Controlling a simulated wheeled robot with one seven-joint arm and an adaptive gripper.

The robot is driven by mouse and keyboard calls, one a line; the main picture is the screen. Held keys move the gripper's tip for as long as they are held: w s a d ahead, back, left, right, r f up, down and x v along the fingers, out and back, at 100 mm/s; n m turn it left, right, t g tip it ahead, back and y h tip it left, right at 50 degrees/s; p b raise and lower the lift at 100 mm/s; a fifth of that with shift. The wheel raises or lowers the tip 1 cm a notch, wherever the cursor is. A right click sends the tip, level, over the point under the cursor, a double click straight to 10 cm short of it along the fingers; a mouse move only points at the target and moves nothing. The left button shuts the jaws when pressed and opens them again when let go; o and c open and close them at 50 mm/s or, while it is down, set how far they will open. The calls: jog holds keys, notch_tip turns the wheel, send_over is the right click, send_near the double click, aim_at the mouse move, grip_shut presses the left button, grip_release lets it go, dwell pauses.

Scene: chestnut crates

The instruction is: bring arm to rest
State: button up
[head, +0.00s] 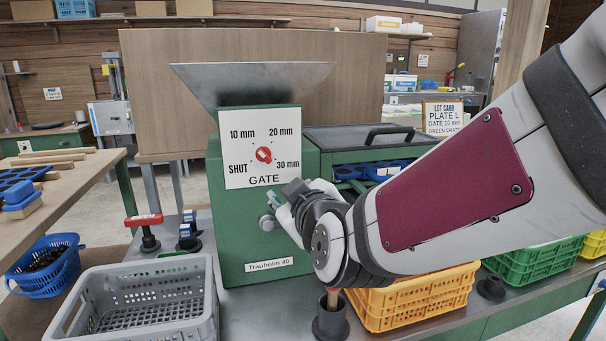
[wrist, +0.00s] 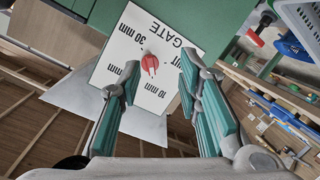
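My gripper (wrist: 160,78) is open in the wrist view, with its two teal-padded fingers apart and nothing between them. In the head view my gripper (head: 277,197) is in front of the green machine, just below the gate plate and partly hidden by my wrist. The white gate plate (head: 241,173) has marks for SHUT, 10 mm, 20 mm and 30 mm. Its red knob (head: 264,154) is clear of the fingers in the head view and also shows beyond them in the wrist view (wrist: 149,64). I cannot tell its exact setting.
The green machine (head: 228,258) with a metal hopper (head: 252,82) stands close to my gripper. A grey crate (head: 205,318) is at its front left. An orange crate (head: 415,300) and a green crate (head: 530,262) stand to the right, under my arm. A dark cup (head: 330,320) stands in front.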

jog(key=s+d+f+m+g+h, duration=0.25)
jog(key=s+d+g, duration=0.35)
jog(key=s, duration=0.6)
jog(key=s+d+f+m+g+h, duration=0.1)
jog(key=s+d+f+m+g, duration=0.25)
jog(key=s+d, duration=0.6)
jog(key=s+d+f+m+g+h, duration=0.1)
jog(key=s+d+f+m+g, duration=0.35)
jog(key=s, duration=0.85)
notch_tip(320, 180, up, 35)
jog(key=s+d+t+p, duration=0.1)
jog(key=d+t+p, duration=0.1)
jog(key=p, duration=2.9)
jog(key=shift+t+p, duration=0.3)
jog(key=shift+t, duration=0.4)
